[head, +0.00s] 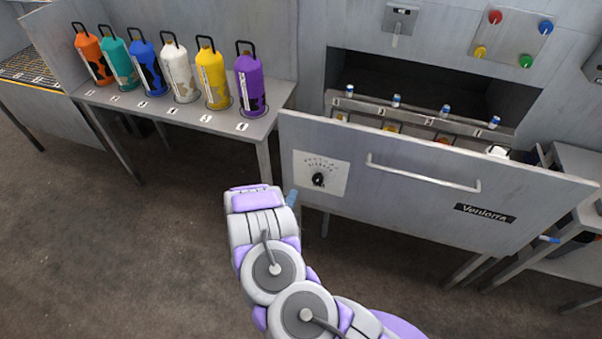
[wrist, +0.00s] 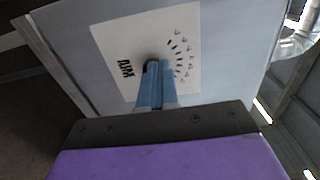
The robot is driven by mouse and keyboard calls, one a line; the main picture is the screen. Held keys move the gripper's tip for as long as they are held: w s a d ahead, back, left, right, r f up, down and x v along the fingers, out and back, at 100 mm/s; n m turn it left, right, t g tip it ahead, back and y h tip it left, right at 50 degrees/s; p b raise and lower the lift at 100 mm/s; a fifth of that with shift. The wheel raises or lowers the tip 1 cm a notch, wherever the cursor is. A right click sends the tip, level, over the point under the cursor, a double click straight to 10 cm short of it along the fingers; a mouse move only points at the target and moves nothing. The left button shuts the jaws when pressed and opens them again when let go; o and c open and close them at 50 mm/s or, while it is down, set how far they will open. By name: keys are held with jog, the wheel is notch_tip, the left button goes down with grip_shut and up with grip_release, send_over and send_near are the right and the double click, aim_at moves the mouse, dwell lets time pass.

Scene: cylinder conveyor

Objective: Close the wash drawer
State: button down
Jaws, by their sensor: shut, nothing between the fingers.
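The wash drawer (head: 420,178) stands pulled out from the machine in the head view, with a dark opening behind its front panel. A bar handle (head: 424,176) and a "Venlorra" label are on the panel. A white dial plate with a black knob (head: 318,179) sits at its left; the plate also shows in the wrist view (wrist: 112,42). My gripper (wrist: 154,72) is shut and empty, its blue fingertips in front of the dial and overlapping the knob. I cannot tell whether they touch. In the head view my arm mostly hides the gripper; only a blue part (head: 291,197) shows.
Several coloured cylinders, such as the purple one (head: 251,84), stand on a table (head: 196,112) left of the drawer. A row of small vials (head: 397,101) stands behind the panel. Coloured buttons (head: 526,61) are on the wall above. Open floor (head: 110,240) lies at the left.

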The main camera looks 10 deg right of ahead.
aim_at(304, 166)
jog(key=b+x, duration=0.1)
jog(key=x, duration=1)
jog(key=shift+w+a+f, duration=0.1)
jog(key=shift+w, duration=0.25)
jog(key=shift+a, duration=0.2)
